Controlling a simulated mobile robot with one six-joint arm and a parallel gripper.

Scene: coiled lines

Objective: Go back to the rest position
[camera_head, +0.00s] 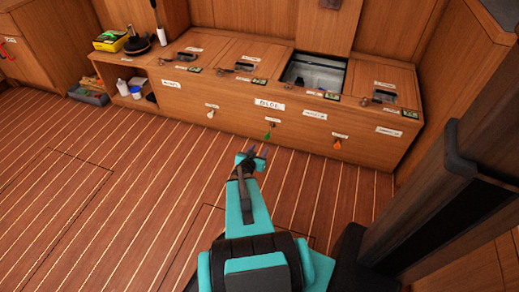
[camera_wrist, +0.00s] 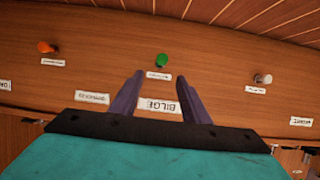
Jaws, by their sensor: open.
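My gripper (camera_head: 250,152) is at the end of my teal arm, in front of the wooden locker bench (camera_head: 225,103) and above the plank floor. In the wrist view my gripper (camera_wrist: 158,92) shows two purple fingers spread apart with nothing between them. Past the fingertips a green knob (camera_wrist: 162,60) sits on the bench front, near the BILGE label (camera_wrist: 159,106). The green knob (camera_head: 268,135) also shows in the head view, just beyond the gripper and seemingly apart from it.
An orange knob (camera_head: 337,144) and a pale knob (camera_head: 211,112) sit on the bench front. One bench hatch (camera_head: 314,73) is open. Bottles (camera_head: 123,88) stand in a cubby at left. A dark-edged wooden post (camera_head: 430,215) stands close at right. The floor (camera_head: 110,180) at left is clear.

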